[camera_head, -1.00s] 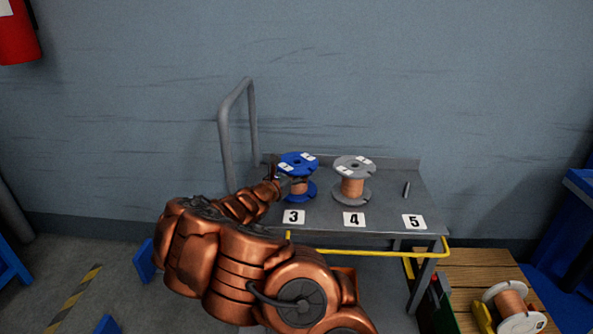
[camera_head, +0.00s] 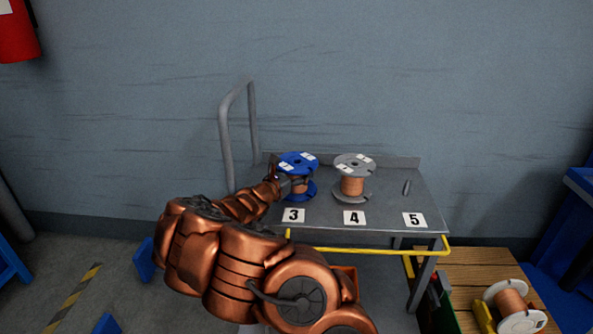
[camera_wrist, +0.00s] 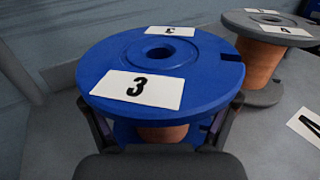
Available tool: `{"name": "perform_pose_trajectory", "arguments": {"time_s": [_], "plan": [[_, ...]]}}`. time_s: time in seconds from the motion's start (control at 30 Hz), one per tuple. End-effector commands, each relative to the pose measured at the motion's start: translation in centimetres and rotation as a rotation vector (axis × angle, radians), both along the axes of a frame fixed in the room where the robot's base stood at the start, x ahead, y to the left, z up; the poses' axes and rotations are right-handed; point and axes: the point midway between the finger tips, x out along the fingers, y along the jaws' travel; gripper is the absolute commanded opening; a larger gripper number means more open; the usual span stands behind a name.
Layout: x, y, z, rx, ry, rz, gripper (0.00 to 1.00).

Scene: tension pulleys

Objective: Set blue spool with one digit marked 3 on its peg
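The blue spool (camera_head: 298,161) stands upright on the cart top behind the printed 3 label, its copper winding between two blue flanges. In the wrist view the blue spool (camera_wrist: 205,70) shows its top flange with a white 3 label facing me and a second label at the far side. The flange's centre hole looks dark; I cannot make out a peg in it. My gripper (camera_head: 297,183) reaches in from the left at winding height. In the wrist view its fingers (camera_wrist: 160,128) are spread on both sides of the spool; their tips are hidden under the flange.
A grey spool (camera_head: 354,163) stands close to the right, behind the 4 label (camera_head: 354,219). A bare short peg (camera_head: 406,188) stands behind the 5 label (camera_head: 414,220). The cart has a grey handle at left. Another spool (camera_head: 514,307) lies on a wooden pallet at lower right.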

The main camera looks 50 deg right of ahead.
Motion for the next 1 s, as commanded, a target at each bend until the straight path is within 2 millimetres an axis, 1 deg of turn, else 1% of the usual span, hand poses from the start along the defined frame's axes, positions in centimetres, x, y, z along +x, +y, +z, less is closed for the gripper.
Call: {"name": "perform_pose_trajectory", "arguments": {"time_s": [0.03, 0.07, 0.37, 0.53, 0.67, 1.0], "plan": [[0.0, 0.0, 0.0, 0.0, 0.0, 0.0, 0.95], [0.0, 0.0, 0.0, -0.001, 0.0, 0.0, 0.98], [0.0, 0.0, 0.0, -0.001, 0.0, 0.0, 0.98], [0.0, 0.5, 0.1, -0.001, 0.0, 0.001, 0.98], [-0.1, 1.5, 0.1, -0.002, 0.001, 0.002, 0.98], [-0.6, 5.3, 0.1, -0.002, 0.0, 0.003, 0.98]]}}
